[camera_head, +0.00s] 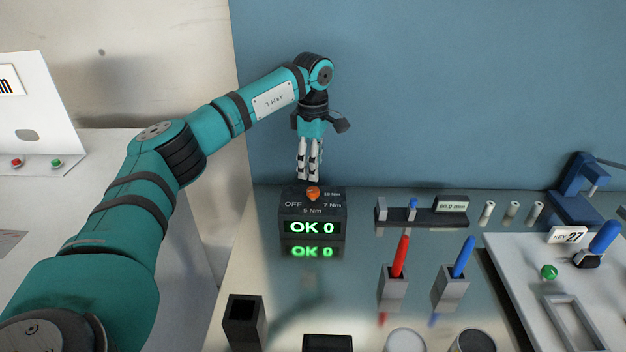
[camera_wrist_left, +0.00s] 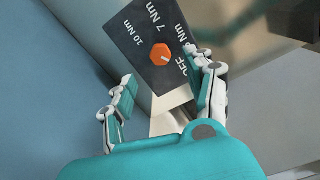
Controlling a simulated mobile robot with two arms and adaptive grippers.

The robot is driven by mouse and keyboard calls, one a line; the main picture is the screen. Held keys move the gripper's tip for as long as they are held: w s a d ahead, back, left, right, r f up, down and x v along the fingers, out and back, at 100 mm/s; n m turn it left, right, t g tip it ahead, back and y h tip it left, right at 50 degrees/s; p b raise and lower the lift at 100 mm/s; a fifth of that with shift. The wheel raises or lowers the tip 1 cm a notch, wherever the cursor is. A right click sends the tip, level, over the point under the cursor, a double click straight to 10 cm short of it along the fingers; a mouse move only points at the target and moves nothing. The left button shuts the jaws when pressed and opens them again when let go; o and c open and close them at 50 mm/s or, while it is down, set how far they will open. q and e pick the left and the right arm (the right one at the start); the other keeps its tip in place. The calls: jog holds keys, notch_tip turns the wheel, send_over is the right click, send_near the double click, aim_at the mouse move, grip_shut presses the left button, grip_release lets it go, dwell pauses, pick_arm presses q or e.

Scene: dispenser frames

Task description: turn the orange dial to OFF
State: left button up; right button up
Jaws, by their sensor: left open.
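The orange dial (camera_head: 313,193) sits on top of a dark box (camera_head: 336,212) marked OFF, 5 Nm, 7 Nm and 10 Nm. The box's front display reads OK 0 in green. My left gripper (camera_head: 309,176) points down just above and behind the dial. In the left wrist view the dial (camera_wrist_left: 160,54) lies beyond the open fingers (camera_wrist_left: 166,84), apart from them, and nothing is held. A small pale mark shows on the dial's lower right, on the side of the OFF label; its exact setting is hard to tell. My right gripper is not in view.
Right of the box stand a gauge rack (camera_head: 430,217), a red-handled tool (camera_head: 401,255) and a blue-handled tool (camera_head: 464,257) in holders. A dark open holder (camera_head: 244,320) stands at front left. A blue wall (camera_head: 440,90) rises close behind the gripper.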

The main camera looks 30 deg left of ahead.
pick_arm(q)
notch_tip(320, 180, up, 5)
dwell(0.7)
